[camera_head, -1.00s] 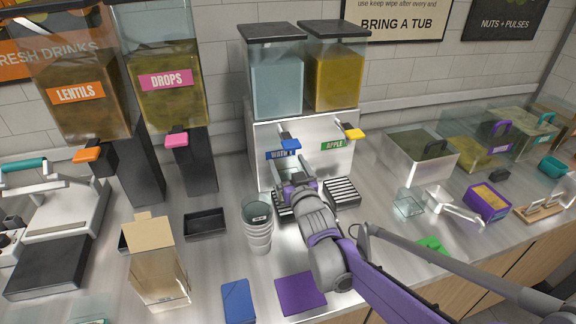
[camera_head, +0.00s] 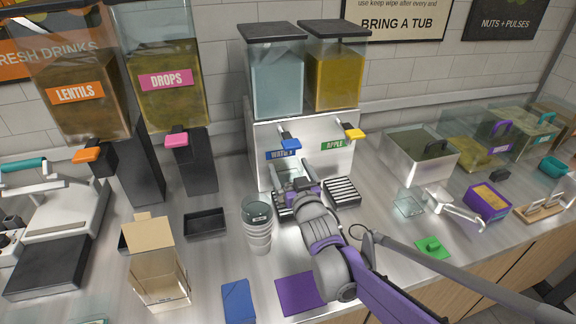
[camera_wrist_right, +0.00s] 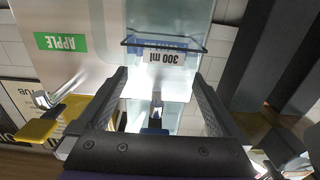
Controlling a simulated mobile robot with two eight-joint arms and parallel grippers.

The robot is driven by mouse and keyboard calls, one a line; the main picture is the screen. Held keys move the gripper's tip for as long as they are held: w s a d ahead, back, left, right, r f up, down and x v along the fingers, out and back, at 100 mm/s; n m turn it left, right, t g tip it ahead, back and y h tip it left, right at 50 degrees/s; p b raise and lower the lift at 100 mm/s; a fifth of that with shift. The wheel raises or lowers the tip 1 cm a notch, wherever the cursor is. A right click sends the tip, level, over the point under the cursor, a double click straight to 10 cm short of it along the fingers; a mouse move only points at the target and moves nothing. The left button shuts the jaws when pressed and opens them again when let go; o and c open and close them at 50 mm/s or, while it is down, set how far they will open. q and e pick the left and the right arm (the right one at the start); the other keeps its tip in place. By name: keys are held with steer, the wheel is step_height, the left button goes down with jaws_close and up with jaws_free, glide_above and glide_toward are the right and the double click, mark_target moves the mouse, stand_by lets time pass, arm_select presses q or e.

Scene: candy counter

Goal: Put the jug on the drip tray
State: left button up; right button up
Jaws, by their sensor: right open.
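The jug, a clear vessel with a dark rim and a 300 ml label, shows in the right wrist view (camera_wrist_right: 163,58), just past my fingertips. In the head view the jug (camera_head: 284,179) is small and partly hidden by my right gripper (camera_head: 300,187), at the left drip tray (camera_head: 283,213) below the blue water tap. The slatted right drip tray (camera_head: 342,192) is bare. My right gripper is open, its two fingers either side of the jug's near side in the wrist view (camera_wrist_right: 158,85). Exact contact under the jug is hidden. My left gripper is out of view.
The dispenser with the blue tap (camera_head: 290,144) and yellow tap (camera_head: 354,134) stands behind the trays. A stack of cups (camera_head: 257,235) stands close left of my right arm. A purple mat (camera_head: 299,291) and green item (camera_head: 432,247) lie in front.

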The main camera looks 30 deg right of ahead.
steer(key=v, duration=1)
steer(key=shift+s, duration=0.25)
